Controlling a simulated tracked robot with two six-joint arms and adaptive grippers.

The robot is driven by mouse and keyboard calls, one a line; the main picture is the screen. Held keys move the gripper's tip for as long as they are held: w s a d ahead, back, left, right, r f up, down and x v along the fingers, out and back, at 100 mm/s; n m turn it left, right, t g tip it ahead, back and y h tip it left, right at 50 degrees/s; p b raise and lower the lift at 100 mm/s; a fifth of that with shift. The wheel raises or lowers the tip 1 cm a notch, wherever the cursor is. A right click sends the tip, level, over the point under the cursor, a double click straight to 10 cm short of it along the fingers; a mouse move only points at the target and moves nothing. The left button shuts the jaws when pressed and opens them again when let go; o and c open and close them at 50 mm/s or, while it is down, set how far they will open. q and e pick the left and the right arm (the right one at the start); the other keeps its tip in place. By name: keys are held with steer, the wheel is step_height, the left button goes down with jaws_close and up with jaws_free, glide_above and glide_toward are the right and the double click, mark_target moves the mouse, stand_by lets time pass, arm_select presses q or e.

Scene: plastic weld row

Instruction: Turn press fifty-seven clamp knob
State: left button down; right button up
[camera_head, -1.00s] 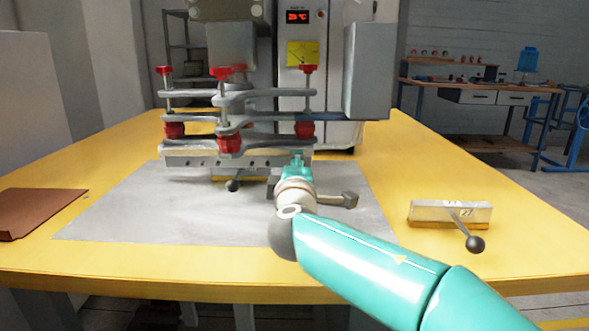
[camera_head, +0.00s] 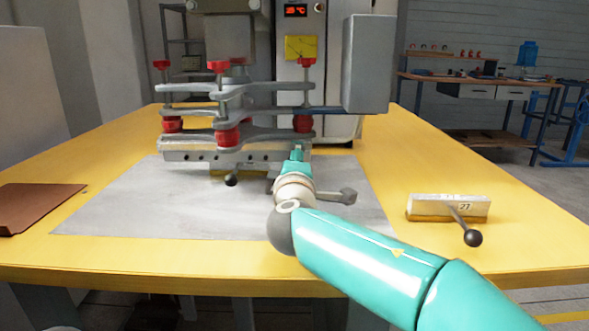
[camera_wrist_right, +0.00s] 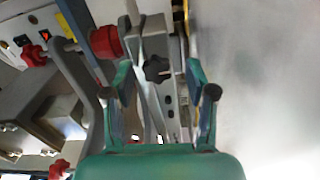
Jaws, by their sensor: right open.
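The press (camera_head: 235,135) stands at the back of the yellow table, with red knobs on its upper and lower arms. A black star-shaped clamp knob (camera_wrist_right: 157,68) sits on its grey bar in the right wrist view. My right gripper (camera_head: 297,155) reaches the right front of the press in the head view, its fingers partly hidden by my wrist. In the wrist view my right gripper (camera_wrist_right: 160,75) is open, with the knob showing between and ahead of its two fingers. I cannot tell whether a finger touches it. The number fifty-seven is not readable. My left gripper is out of view.
A grey mat (camera_head: 140,205) covers the table in front of the press. A brown sheet (camera_head: 38,205) lies at the left. A block with a ball-ended lever (camera_head: 435,207) lies on the right. A grey box (camera_head: 369,65) hangs at the press's right. The table's right part is mostly clear.

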steer(key=s, duration=1.1)
steer(key=shift+s, duration=0.3)
steer(key=shift+s+f, duration=0.1)
steer(key=shift+s, duration=0.05)
steer(key=shift+s, duration=0.1)
